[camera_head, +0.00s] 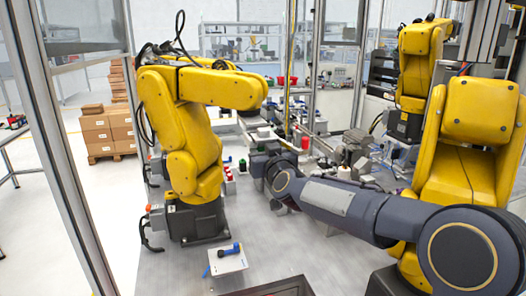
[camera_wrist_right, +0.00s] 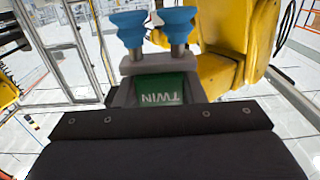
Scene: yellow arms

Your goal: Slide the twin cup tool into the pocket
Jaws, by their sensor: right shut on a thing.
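The twin cup tool (camera_wrist_right: 160,90) shows in the right wrist view as a green block lettered TWIN, the lettering upside down, with two blue suction cups (camera_wrist_right: 152,24) on metal stems. My right gripper (camera_wrist_right: 157,98) is shut on it, a grey finger on each side. In the head view my right arm reaches in from the lower right, and the right gripper (camera_head: 256,166) is at its far end, close to the yellow arm; the tool there is too small to make out. I cannot pick out the pocket for certain. My left gripper is not in view.
A yellow robot arm (camera_head: 190,130) stands left of my gripper, with more yellow arms at right. Small red, green and white items (camera_head: 229,178) stand beside my gripper. A white plate (camera_head: 228,262) with a blue-black piece lies on the grey table (camera_head: 290,255), whose front middle is mostly clear.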

